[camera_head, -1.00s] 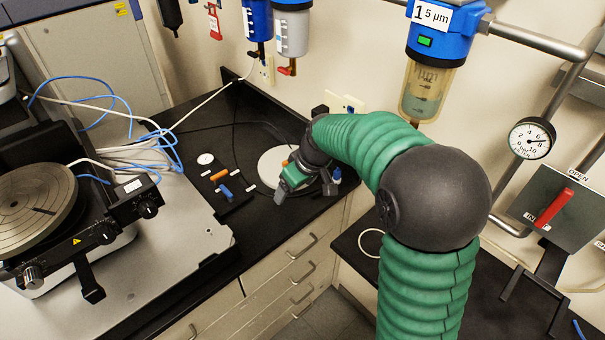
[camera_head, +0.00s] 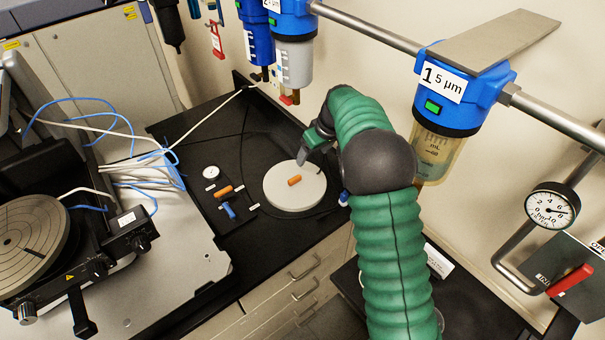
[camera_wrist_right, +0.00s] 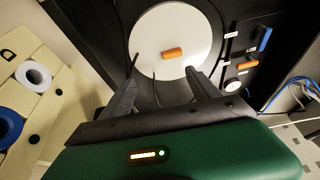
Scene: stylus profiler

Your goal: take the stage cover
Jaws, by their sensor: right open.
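The stage cover appears to be the round white disc (camera_head: 298,200) with an orange grip (camera_head: 294,180) on top, lying on the black bench. My right gripper (camera_head: 302,160) is at the disc's far edge, clear of the orange grip. In the right wrist view the disc (camera_wrist_right: 160,28) and its orange grip (camera_wrist_right: 172,53) lie beyond the fingertips. The two fingers of my right gripper (camera_wrist_right: 160,76) are spread, with nothing between them. My left gripper is not in view.
The profiler's round grooved stage (camera_head: 30,235) is at the far left, with cables behind. Blue-topped filters (camera_head: 445,88) hang from a pipe along the wall.

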